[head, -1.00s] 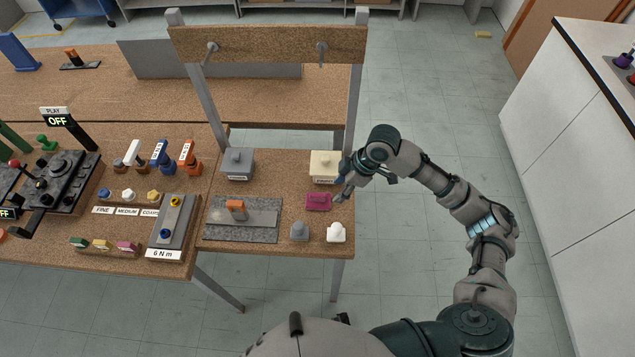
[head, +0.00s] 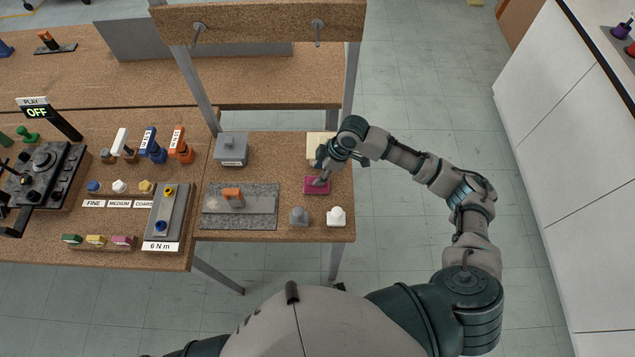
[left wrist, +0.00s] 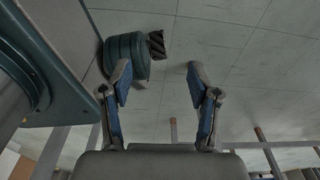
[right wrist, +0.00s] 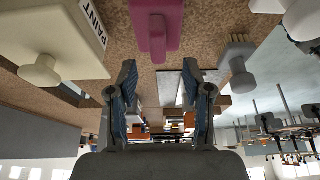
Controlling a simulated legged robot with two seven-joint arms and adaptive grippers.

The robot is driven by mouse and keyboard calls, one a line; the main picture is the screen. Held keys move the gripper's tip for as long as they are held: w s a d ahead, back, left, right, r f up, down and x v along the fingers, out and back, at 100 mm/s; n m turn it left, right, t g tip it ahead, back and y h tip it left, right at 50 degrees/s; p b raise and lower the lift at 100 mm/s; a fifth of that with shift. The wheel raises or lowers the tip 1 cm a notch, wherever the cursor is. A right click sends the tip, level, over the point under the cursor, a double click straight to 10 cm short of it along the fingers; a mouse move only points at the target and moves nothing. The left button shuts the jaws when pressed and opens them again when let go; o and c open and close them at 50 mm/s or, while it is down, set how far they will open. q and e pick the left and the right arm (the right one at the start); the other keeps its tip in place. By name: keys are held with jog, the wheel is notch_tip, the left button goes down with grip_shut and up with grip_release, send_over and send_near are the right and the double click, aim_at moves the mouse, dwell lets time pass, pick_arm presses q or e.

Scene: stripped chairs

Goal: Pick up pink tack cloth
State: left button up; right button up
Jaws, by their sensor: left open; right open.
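The pink tack cloth (head: 316,186) is a small magenta block with a raised grip, lying on the right part of the cork-topped bench. In the right wrist view the pink tack cloth (right wrist: 154,28) shows at top centre, just beyond the fingertips. My right gripper (head: 322,176) is over its upper edge in the head view. In the right wrist view my right gripper (right wrist: 160,75) is open with nothing between its fingers. My left gripper (left wrist: 158,75) is open and empty in the left wrist view, with floor tiles behind it. It is not seen in the head view.
A cream PAINT block (right wrist: 60,60) stands close to the right gripper. A grey sanding plate (head: 240,205) lies left.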

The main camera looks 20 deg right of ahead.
aim_at(315, 178)
jog(key=x, duration=0.5)
jog(key=shift+d, duration=0.2)
jog(key=shift+d+f, duration=0.15)
jog(key=shift+f, duration=0.05)
jog(key=shift+d, duration=0.35)
jog(key=c, duration=0.3)
jog(key=shift+d, duration=0.1)
jog(key=c, duration=0.5)
grip_shut()
jog(key=shift+a, duration=0.35)
pick_arm(q)
jog(key=shift+s+a, duration=0.65)
pick_arm(e)
notch_tip(315, 178, up, 10)
jog(key=shift+r, duration=0.1)
